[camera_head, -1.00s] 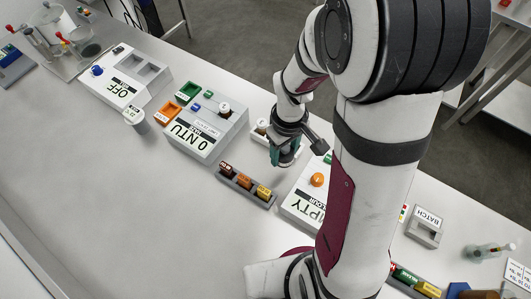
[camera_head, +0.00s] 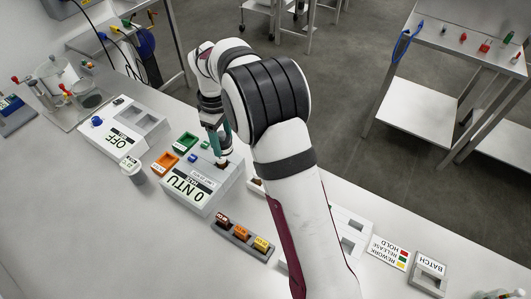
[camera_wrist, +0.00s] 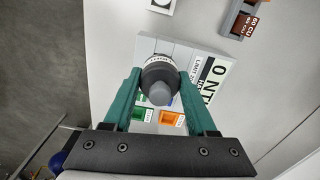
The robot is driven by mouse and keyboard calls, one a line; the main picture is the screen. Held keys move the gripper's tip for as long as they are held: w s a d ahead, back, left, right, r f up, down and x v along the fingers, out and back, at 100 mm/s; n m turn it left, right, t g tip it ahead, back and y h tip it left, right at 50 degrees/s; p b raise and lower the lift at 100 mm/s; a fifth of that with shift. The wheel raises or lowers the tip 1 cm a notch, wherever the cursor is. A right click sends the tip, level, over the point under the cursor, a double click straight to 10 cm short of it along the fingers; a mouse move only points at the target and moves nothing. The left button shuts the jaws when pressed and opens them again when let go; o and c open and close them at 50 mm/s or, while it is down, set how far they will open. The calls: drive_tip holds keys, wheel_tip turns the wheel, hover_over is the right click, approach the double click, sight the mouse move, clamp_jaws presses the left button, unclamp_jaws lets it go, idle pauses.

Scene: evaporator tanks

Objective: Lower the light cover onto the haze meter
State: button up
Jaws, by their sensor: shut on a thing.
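The haze meter (camera_head: 190,191) is a pale grey box on the bench whose display reads 0 NTU. My gripper (camera_head: 222,153) is over its back right part in the head view. In the wrist view, my gripper (camera_wrist: 160,82) has its green fingers shut on the light cover (camera_wrist: 160,72), a dark round piece with a grey knob and a pale lettered band. The haze meter (camera_wrist: 211,82) lies beneath it there. The cover hides the spot under it, so I cannot tell whether it touches the meter.
A lidded jar (camera_head: 132,170) and an OFF device (camera_head: 122,134) stand further left. A rack of coloured blocks (camera_head: 242,238) lies in front. The bench at front left is clear.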

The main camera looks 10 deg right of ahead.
drive_tip(key=shift+w+a, duration=0.35)
drive_tip(key=shift+a, duration=0.45)
drive_tip(key=shift+f, duration=3.35)
drive_tip(key=o, duration=1.4)
